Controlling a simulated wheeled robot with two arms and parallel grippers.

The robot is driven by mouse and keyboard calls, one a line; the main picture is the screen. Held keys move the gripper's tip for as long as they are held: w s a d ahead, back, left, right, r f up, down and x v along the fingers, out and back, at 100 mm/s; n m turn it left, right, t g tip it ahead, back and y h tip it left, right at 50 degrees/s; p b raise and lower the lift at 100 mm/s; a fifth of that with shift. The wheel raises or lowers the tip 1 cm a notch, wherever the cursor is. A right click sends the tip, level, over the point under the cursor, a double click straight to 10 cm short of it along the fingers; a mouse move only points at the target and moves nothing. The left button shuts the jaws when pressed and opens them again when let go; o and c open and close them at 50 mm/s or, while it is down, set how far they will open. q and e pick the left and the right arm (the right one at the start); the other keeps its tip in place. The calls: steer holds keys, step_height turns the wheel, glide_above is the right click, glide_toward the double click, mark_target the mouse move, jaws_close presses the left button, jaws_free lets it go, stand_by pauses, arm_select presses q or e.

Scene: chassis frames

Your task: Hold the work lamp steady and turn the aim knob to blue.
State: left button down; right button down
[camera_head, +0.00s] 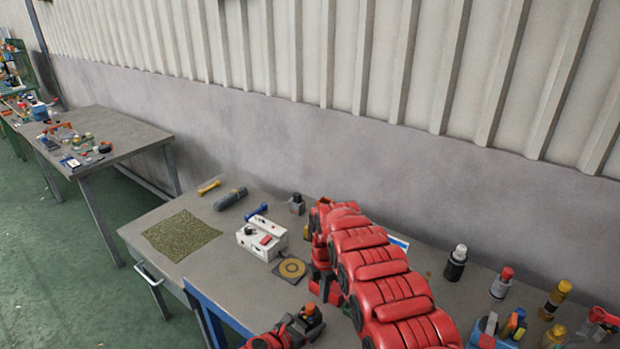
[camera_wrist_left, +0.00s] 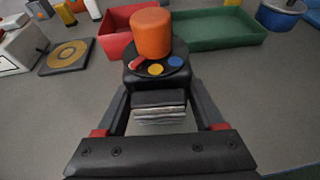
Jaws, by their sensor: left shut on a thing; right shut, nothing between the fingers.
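The work lamp (camera_wrist_left: 158,84) has a dark body, with an orange aim knob (camera_wrist_left: 151,34) on a round black dial. The knob also shows in the head view (camera_head: 311,313). A yellow dot (camera_wrist_left: 156,69) and a blue dot (camera_wrist_left: 175,61) lie on the dial's near side. A red elongated piece (camera_wrist_left: 137,62) lies left of them; I cannot tell whether it is the pointer or a mark. My left gripper (camera_wrist_left: 160,108) is shut on the lamp body below the dial. My right arm spans the head view's middle; its gripper is not visible.
A red tray (camera_wrist_left: 112,38) and a green tray (camera_wrist_left: 216,42) stand behind the lamp. A coaster-like pad (camera_head: 291,269) and white box (camera_head: 262,238) lie left. Bottles (camera_head: 456,262) stand right. A greenish mat (camera_head: 181,235) lies at the bench's left.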

mark_target(310, 308)
step_height(310, 308, up, 2)
steer(key=shift+r, duration=0.25)
steer(key=f, duration=0.2)
steer(key=a+f, duration=0.1)
steer(key=f, duration=0.2)
steer(key=shift+d+f, duration=0.1)
steer(key=shift+f, duration=0.4)
stand_by(0.5)
steer(key=shift+d, duration=0.1)
